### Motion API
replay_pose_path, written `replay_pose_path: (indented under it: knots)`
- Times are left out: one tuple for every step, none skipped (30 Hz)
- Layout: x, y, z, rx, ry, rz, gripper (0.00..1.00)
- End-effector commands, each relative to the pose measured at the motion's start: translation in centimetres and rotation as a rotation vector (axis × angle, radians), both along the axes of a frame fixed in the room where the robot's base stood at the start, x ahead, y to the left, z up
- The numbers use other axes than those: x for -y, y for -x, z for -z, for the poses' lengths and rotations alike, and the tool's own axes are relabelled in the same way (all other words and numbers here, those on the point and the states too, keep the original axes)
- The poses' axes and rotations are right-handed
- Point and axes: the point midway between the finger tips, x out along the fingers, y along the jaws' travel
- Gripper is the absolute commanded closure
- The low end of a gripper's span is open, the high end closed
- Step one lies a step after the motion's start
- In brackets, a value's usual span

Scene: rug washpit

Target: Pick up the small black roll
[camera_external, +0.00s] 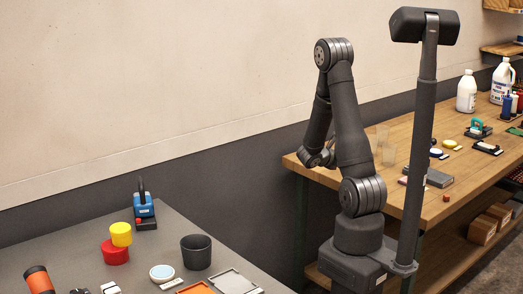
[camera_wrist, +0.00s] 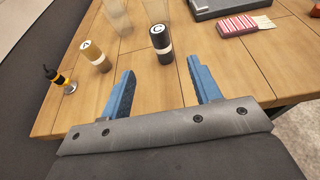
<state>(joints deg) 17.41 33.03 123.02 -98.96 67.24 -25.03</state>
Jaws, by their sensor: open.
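A small black roll (camera_wrist: 163,41) with a white band and a pale letter on its end stands on the wooden table in the wrist view. It is just beyond my gripper (camera_wrist: 160,72), roughly centred between its two blue fingers. The fingers are spread apart with nothing between them. In the external view, my gripper (camera_external: 318,158) is low over the left end of the wooden table, partly hidden by my arm. I cannot make out the black roll there.
A brown roll (camera_wrist: 97,55) and a black-and-yellow tool (camera_wrist: 58,78) stand left of the black roll. Clear cups (camera_wrist: 118,16) stand behind. A red-striped packet (camera_wrist: 243,26) and dark tray (camera_wrist: 220,6) lie to the right. A grey table (camera_external: 190,232) with other items is at left.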

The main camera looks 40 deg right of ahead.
Motion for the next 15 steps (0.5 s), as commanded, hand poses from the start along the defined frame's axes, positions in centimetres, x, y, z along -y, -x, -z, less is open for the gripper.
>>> replay_pose_path:
  knots:
    - [1.0, 0.1, 0.3, 0.000, 0.000, 0.006, 0.43]
    - [1.4, 0.1, 0.4, 0.000, -0.001, 0.005, 0.43]
    - [2.1, 0.1, 0.7, 0.000, -0.001, 0.006, 0.43]
    - [2.6, 0.1, 0.8, -0.001, -0.001, 0.006, 0.43]
    - [3.1, 0.1, 0.9, 0.000, -0.001, 0.006, 0.43]
    - [3.8, 0.1, 1.1, 0.001, 0.000, 0.007, 0.43]
    - [4.3, 0.1, 1.3, 0.001, -0.001, 0.007, 0.43]
    - [4.8, 0.1, 1.5, 0.001, -0.001, 0.008, 0.43]
    - [5.5, 0.1, 1.7, 0.001, -0.001, 0.007, 0.43]
    - [6.0, 0.1, 1.8, 0.002, -0.001, 0.008, 0.43]
    - [6.5, 0.1, 2.0, 0.002, 0.000, 0.007, 0.43]
    - [7.1, 0.1, 2.2, 0.002, -0.001, 0.008, 0.43]
    - [7.5, 0.1, 2.3, 0.002, -0.001, 0.006, 0.43]
    - [7.9, 0.1, 2.4, 0.002, -0.001, 0.006, 0.43]
    - [8.3, 0.1, 2.5, 0.003, -0.001, 0.006, 0.43]
